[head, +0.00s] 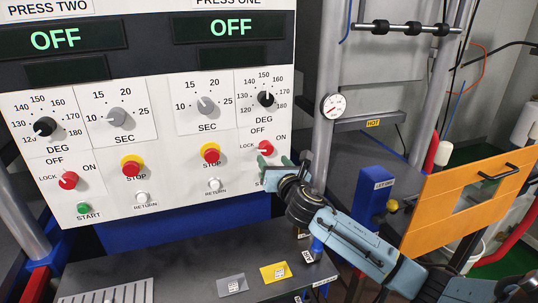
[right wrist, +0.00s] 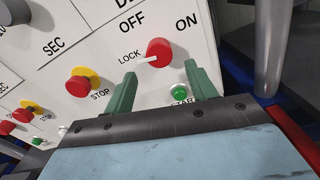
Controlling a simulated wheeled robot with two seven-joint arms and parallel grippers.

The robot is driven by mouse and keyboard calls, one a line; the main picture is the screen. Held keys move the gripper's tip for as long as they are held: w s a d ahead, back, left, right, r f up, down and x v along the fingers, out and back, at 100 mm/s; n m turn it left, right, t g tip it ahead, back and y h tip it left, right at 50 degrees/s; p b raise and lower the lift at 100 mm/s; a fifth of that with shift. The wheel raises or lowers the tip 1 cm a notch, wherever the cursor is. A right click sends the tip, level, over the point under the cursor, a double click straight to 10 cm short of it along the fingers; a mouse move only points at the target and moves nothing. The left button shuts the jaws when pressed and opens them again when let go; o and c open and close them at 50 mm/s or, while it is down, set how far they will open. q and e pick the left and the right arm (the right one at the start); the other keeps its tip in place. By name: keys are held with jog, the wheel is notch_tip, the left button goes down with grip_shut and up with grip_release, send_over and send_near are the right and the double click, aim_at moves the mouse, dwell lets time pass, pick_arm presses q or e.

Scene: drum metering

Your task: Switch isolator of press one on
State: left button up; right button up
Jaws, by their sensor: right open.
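The isolator of press one (head: 265,147) is a red round knob on the right of the white panel. It also shows in the right wrist view (right wrist: 159,51), its white pointer turned left to LOCK, with OFF above and ON to the right. My right gripper (head: 276,164) is just below and in front of it. In the right wrist view its two green fingers (right wrist: 163,86) stand apart and empty, the knob beyond and between them, not gripped. The press one display (head: 226,29) reads OFF. My left gripper is not in view.
The green start button (right wrist: 179,92) sits just below the knob, near the right finger. The red stop button (head: 210,152) with a yellow collar is to the left. Press two's isolator (head: 69,180) is far left. A grey post (head: 324,150) stands close right of the panel.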

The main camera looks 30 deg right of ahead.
aim_at(267, 152)
jog(key=shift+x, duration=2.3)
jog(key=shift+c, duration=0.3)
jog(key=c, duration=0.9)
